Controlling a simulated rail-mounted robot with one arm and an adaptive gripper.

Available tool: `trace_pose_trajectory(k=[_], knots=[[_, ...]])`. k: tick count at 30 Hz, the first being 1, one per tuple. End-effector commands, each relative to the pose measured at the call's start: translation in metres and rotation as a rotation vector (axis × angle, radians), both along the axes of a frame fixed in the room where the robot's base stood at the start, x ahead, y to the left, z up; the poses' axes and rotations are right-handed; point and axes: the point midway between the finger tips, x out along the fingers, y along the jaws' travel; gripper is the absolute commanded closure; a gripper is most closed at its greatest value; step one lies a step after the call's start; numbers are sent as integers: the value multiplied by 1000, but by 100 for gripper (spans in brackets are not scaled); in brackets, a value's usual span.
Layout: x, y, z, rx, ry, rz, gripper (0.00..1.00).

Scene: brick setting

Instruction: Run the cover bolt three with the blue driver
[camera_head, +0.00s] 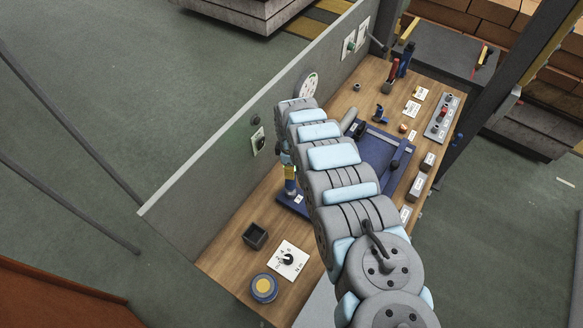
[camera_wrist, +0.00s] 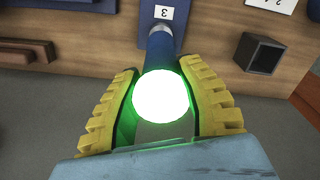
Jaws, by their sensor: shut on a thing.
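My gripper (camera_wrist: 158,75) is shut on the blue driver (camera_wrist: 160,44), with a yellow ridged finger on either side. The driver's near end glows bright white with green light around it. The driver points away from the wrist toward a blue plate (camera_wrist: 110,20), close to a white label marked 3 (camera_wrist: 164,13). The bolt and the driver's tip are not clear in the wrist view, so I cannot tell whether they touch. In the head view the driver (camera_head: 291,187) stands over the near left part of the blue plate (camera_head: 376,150), partly hidden by my arm.
A dark open box (camera_head: 255,236), a dial plate (camera_head: 288,259) and a round blue-and-yellow button (camera_head: 264,287) lie at the near end of the wooden bench (camera_head: 225,258). A grey wall panel (camera_head: 215,160) runs along the left. Upright tools (camera_head: 404,60) and a switch strip (camera_head: 441,118) stand farther back.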

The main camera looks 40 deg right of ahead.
Motion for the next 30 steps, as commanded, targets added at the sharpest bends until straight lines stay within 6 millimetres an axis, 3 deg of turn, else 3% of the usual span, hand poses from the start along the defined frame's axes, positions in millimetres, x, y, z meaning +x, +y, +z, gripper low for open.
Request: trace_pose_trajectory(k=[30], knots=[[0, 0, 63, -1, 1, 0, 100]])
